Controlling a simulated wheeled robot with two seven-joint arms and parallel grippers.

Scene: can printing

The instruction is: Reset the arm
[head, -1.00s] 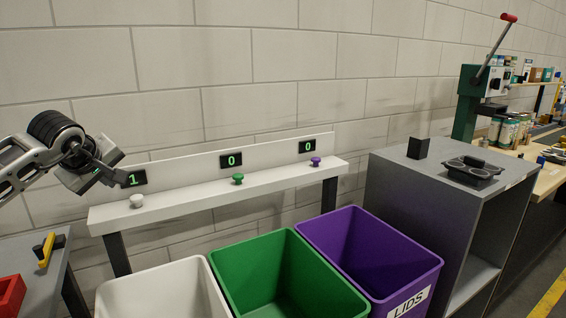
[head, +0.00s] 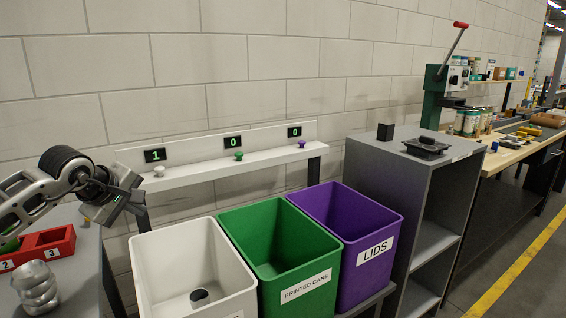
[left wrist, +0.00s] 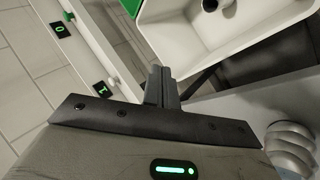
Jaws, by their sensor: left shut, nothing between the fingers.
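My left gripper (head: 136,198) hangs at the left of the head view, beside the white button and near the white bin's back left corner. In the left wrist view its fingers (left wrist: 161,87) are pressed together with nothing between them. The white bin (head: 150,262) holds a small dark-ended object (head: 199,297) at its bottom. The green bin (head: 245,245) is labelled PRINTED CANS and the purple bin (head: 335,215) LIDS. On the shelf behind are a white button (head: 159,171), a green button (head: 239,156) and a purple button (head: 301,144). Their displays read 1, 0 and 0. My right gripper does not show.
A grey table at left carries a red numbered tray (head: 62,245) and a shiny silver stacked object (head: 36,288). A grey cabinet (head: 385,170) stands right of the bins, with a green lever press (head: 437,92) behind it. The floor at right is clear.

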